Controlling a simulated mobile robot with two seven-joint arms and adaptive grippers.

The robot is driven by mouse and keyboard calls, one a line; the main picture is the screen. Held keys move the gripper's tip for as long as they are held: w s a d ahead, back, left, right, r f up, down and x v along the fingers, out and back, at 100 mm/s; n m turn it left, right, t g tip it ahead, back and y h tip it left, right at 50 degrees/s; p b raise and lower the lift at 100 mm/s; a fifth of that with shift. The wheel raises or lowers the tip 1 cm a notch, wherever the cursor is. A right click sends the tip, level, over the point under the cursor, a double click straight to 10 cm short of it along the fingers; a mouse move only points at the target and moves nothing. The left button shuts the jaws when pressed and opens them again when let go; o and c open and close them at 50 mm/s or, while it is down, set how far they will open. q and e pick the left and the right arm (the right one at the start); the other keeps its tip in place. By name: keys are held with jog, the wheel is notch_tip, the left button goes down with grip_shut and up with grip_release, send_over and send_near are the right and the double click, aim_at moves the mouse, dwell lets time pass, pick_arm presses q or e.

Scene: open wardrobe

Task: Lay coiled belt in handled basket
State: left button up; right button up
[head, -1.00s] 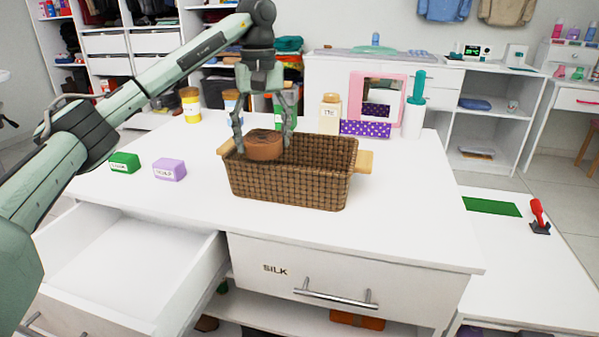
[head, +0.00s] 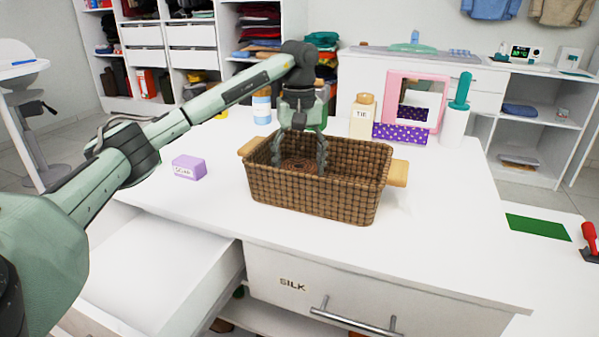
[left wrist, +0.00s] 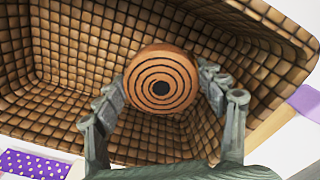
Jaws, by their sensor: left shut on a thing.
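The handled basket (head: 320,195), brown woven with wooden side handles, stands on the white table. My left gripper (head: 300,165) reaches down into it from above. The coiled belt (left wrist: 160,82), a brown spiral roll, is between the left fingers (left wrist: 165,95) in the left wrist view, and the gripper is shut on it. In the head view the belt (head: 298,164) is low inside the basket, partly hidden by the fingers and the front wall. I cannot tell whether it touches the basket floor. My right gripper is not in view.
A purple box (head: 189,167) lies left of the basket. A jar labelled TIE (head: 362,116), a pink-framed mirror (head: 416,98) and a white cylinder with a green handle (head: 455,115) stand behind. An open drawer (head: 160,270) juts out at front left.

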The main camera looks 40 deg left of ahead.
aim_at(299, 167)
pick_arm(q)
jog(key=shift+f, duration=0.65)
jog(key=shift+f, duration=0.15)
jog(key=o, duration=0.9)
jog(key=shift+c, duration=0.2)
jog(key=o, duration=0.4)
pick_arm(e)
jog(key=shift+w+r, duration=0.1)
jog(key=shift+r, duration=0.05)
pick_arm(q)
notch_tip(299, 167, up, 8)
jog(key=shift+r+p, duration=0.1)
jog(key=shift+p, duration=0.2)
notch_tip(299, 167, up, 3)
jog(key=shift+f+p, duration=0.1)
jog(key=shift+p, duration=0.25)
jog(key=shift+r, duration=0.65)
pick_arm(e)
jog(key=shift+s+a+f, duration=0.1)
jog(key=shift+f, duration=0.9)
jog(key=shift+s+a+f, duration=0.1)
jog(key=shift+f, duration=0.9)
